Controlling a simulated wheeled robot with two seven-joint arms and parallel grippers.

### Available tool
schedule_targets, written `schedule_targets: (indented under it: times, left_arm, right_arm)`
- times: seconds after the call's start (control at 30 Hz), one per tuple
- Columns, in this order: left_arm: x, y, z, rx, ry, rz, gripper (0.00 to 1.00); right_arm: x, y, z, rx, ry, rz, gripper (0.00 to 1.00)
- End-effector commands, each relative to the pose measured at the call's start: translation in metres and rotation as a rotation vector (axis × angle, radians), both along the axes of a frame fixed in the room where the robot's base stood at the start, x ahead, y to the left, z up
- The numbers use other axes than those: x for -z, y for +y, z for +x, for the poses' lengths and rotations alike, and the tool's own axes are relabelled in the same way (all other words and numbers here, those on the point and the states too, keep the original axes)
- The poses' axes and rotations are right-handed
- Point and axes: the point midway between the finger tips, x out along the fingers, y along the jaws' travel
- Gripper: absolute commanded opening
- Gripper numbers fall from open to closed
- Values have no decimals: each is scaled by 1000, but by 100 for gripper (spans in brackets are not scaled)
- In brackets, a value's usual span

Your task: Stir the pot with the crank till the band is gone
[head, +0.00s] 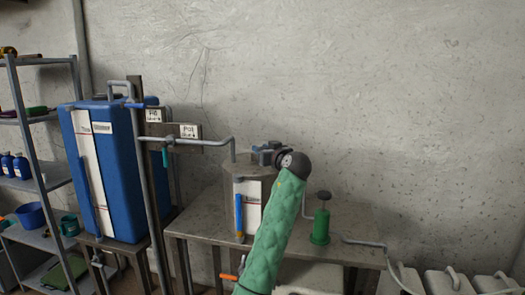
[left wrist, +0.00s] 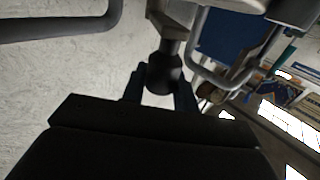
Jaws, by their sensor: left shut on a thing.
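The grey pot (head: 231,195) stands on a metal table in the middle of the head view. A white strip with a dark top and a blue upright piece with an orange lower end show on its front. My left gripper (head: 264,152) is at the pot's top, with my green-sleeved arm across its right side. In the left wrist view my left gripper's fingers (left wrist: 160,92) are shut around the dark round crank knob (left wrist: 163,72). A crank's grey bent bar leads to it. I cannot make out a band for certain. My right gripper is out of view.
A large blue tank (head: 134,180) with a white strip stands left of the pot. A bent grey pipe (head: 205,142) reaches over towards the pot. A green pump (head: 320,226) stands to the right on the table (head: 200,227). White canisters (head: 440,282) sit lower right.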

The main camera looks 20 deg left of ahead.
Motion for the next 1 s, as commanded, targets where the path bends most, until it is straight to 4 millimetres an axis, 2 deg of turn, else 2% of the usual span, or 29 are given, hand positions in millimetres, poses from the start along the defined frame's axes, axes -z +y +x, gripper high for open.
schedule_targets:
  times: [0.03,0.1,0.13,0.4,0.57,0.63,0.73,0.9,1.0]
  left_arm:
    - [1,0,0,1,1,0,35]
    - [1,0,0,1,1,0,49]
    - [1,0,0,1,1,1,50]
    - [1,0,0,0,0,0,50]
    - [2,-8,-5,1,-1,-1,50]
    - [3,-13,-9,0,0,-1,50]
    - [3,-23,-17,1,0,-2,50]
    - [4,-46,-33,3,0,-1,50]
    - [3,-55,-39,2,0,-1,50]
  right_arm:
    - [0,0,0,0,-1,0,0]
    - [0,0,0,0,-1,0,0]
    - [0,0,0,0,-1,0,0]
    - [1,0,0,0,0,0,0]
    - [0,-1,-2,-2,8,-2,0]
    - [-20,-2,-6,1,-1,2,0]
    - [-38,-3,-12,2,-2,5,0]
    - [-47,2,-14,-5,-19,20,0]
    - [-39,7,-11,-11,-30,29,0]
